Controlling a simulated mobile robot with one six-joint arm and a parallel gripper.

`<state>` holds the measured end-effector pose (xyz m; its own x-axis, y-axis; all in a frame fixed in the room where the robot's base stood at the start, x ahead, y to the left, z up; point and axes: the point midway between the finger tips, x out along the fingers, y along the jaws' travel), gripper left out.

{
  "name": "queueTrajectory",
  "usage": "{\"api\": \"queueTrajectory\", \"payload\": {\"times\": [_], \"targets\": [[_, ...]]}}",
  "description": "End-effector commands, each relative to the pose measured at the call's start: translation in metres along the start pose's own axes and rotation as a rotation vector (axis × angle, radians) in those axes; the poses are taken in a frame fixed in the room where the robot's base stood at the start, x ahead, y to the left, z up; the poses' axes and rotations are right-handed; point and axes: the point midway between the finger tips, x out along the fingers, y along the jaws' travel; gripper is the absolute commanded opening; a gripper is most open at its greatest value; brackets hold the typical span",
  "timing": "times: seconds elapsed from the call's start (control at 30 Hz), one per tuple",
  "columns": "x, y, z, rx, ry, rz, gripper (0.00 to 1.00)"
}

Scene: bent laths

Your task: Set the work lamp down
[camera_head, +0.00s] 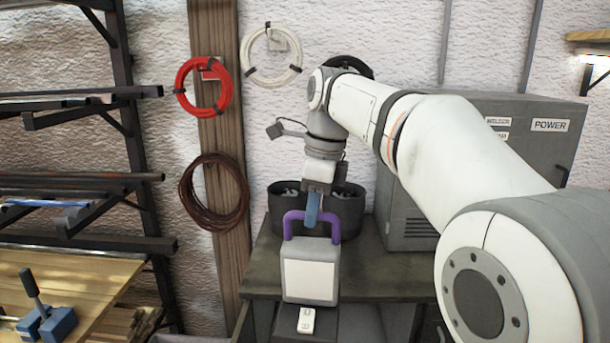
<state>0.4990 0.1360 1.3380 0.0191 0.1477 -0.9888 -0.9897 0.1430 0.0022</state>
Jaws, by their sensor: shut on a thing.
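The work lamp (310,281) has a pale square panel in a grey body and a purple arched handle on top. It is upright in front of me at the front edge of the dark workbench (380,273). My gripper (312,218) points down from above, its blue finger at the top of the purple handle, and it is shut on the handle. The far finger is hidden. I cannot tell whether the lamp's underside touches the surface below it.
Dark bins (346,213) stand behind the lamp. A grey power cabinet (486,125) stands at the right. A small white object (306,320) lies on a dark surface below the lamp. A rack (120,110) and a wooden table (75,285) with a blue clamp are left.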

Motion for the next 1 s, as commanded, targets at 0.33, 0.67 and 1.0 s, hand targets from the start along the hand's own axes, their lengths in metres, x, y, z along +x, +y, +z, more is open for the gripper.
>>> {"api": "queueTrajectory", "payload": {"times": [0.33, 0.67, 1.0], "targets": [[0.011, -0.006, -0.002, -0.060, -0.001, 0.007, 0.00], [0.040, -0.023, -0.013, -0.197, 0.000, 0.029, 0.00], [0.106, -0.052, -0.044, -0.499, 0.000, 0.079, 0.00]]}}
